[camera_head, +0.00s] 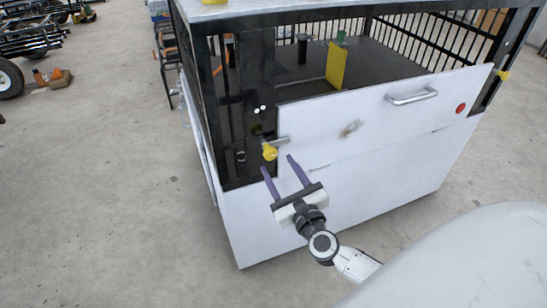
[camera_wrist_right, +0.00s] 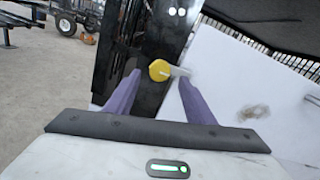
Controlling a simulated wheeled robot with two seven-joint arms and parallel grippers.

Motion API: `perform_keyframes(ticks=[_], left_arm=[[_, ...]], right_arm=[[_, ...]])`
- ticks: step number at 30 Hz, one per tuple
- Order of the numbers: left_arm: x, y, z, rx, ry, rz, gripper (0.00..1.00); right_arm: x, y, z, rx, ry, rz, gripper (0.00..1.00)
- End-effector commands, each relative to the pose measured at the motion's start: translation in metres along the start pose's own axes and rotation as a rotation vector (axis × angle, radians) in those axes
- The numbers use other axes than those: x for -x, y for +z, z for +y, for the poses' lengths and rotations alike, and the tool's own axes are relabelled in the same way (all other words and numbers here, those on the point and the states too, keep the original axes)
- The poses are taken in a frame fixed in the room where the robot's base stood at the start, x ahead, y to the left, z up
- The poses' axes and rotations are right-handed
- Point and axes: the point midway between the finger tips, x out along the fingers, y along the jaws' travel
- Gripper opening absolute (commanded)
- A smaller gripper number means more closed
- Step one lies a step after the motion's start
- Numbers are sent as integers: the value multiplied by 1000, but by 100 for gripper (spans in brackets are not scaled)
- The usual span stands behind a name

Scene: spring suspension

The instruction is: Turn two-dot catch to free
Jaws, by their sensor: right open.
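The two-dot catch (camera_head: 270,151) is a yellow knob with a grey bar that reaches right over the edge of the white door panel. Two white dots (camera_head: 260,109) mark the black post above it. In the right wrist view the yellow knob (camera_wrist_right: 159,70) sits between my fingers, farther off, with its bar pointing right. My right gripper (camera_head: 277,164) is open and empty, its purple fingers just below and in front of the catch; no contact shows. It also shows in the right wrist view (camera_wrist_right: 158,95). My left gripper is not in view.
A yellow plate (camera_head: 336,65) stands inside the black-barred cage. Another yellow catch (camera_head: 503,76) is on the right post.

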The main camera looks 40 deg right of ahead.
Motion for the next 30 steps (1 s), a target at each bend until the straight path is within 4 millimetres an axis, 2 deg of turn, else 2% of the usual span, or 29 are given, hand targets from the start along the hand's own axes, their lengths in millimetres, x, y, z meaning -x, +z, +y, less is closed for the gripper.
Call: perform_keyframes(ticks=[3, 7, 12, 19, 20, 28, 30], left_arm=[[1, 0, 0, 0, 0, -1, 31], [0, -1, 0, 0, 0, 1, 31], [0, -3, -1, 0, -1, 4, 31], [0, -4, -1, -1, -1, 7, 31], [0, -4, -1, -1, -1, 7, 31], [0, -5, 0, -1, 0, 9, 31], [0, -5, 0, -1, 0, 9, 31]], right_arm=[[-22, 1, 0, 2, 0, -2, 49], [-37, 0, 1, 1, 2, -1, 49], [-45, 0, 1, 2, 3, 0, 49], [-45, 0, 1, 3, 3, 0, 49], [-45, 0, 1, 3, 3, 0, 46], [-45, 0, 1, 3, 3, 0, 0], [-45, 0, 1, 3, 3, 0, 0]])
